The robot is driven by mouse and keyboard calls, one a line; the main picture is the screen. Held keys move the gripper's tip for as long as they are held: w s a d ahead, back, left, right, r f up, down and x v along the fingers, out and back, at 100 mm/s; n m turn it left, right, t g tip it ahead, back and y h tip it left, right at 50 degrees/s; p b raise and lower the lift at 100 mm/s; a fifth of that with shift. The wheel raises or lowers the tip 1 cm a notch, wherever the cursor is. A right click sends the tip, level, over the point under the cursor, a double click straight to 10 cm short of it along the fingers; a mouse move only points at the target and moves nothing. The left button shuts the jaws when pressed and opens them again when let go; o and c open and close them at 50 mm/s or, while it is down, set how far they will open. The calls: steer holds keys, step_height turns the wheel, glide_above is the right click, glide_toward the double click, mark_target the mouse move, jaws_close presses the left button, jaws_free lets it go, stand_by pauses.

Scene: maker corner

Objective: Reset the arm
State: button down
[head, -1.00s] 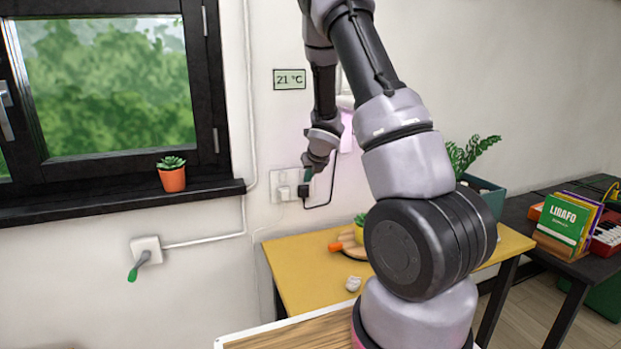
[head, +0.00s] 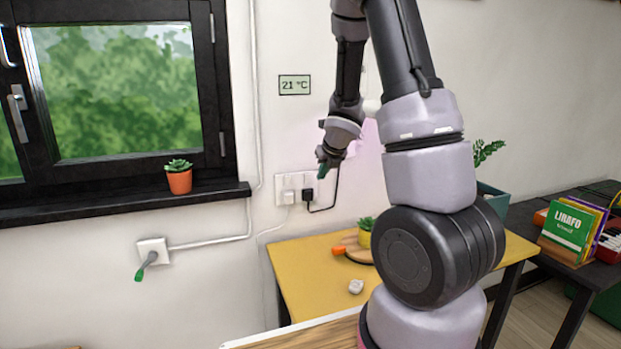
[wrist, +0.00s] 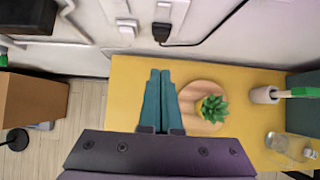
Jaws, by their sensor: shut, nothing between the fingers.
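My gripper (head: 322,172) hangs in front of the white wall, a little above and right of the wall sockets (head: 290,185). In the wrist view its two teal fingers (wrist: 160,72) lie together, shut and empty, above the yellow table. A black plug (head: 308,195) with a black cable sits in the socket panel, and it also shows in the wrist view (wrist: 161,32). The fingertips appear apart from the plug. My arm rises from the right of the head view and hides part of the table and wall.
The yellow table (head: 310,270) holds a potted plant (head: 366,232) on a round wooden board, an orange-handled item and a small white lump (head: 355,286). A lever switch (head: 150,255) is on the left wall. A dark table with books (head: 570,228) stands right.

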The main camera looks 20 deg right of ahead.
steer(key=s+d+r+m+h, duration=0.1)
steer(key=s+r+m, duration=0.4)
steer(key=r+m, duration=0.45)
steer(key=s+r+m+h, duration=0.1)
steer(key=s+r+m, duration=0.5)
steer(key=m, duration=0.6)
steer(key=s+a+r+m+y, duration=0.2)
steer(key=s+a+m, duration=0.3)
steer(key=s+m, duration=0.3)
steer(key=s+a+r+m+y, duration=0.2)
steer(key=s+a+r+m, duration=0.2)
steer(key=s+m, duration=0.5)
steer(key=shift+s+a+r+m, duration=0.15)
steer(key=shift+a+r+m, duration=0.2)
steer(key=shift+a+m, duration=0.45)
